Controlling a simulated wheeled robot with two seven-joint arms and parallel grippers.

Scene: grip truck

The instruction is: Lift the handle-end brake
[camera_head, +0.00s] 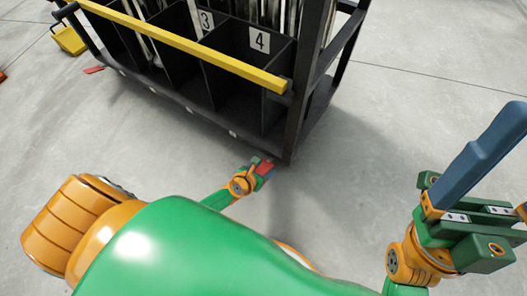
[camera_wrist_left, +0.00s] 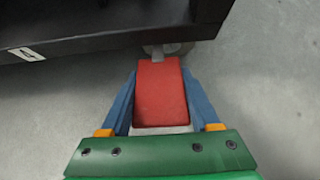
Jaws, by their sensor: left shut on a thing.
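The red brake pedal (camera_head: 265,168) sits low by the floor at the near right corner of the black cart (camera_head: 215,121). In the left wrist view the pedal (camera_wrist_left: 161,95) lies between the two blue fingers, its far end by a grey caster (camera_wrist_left: 167,48) under the cart's edge. My left gripper (camera_head: 258,168) is shut on the pedal, with a finger along each side (camera_wrist_left: 161,100). My right gripper (camera_head: 490,150) is raised at the right, away from the cart; its blue finger side shows, but the gap between its fingers is hidden.
A yellow bar (camera_head: 190,45) runs along the cart above compartments labelled 3 and 4. Another red piece (camera_head: 93,70) lies low at the cart's far left. A yellow object (camera_head: 70,40) stands at upper left. The grey floor (camera_head: 400,110) right of the cart is clear.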

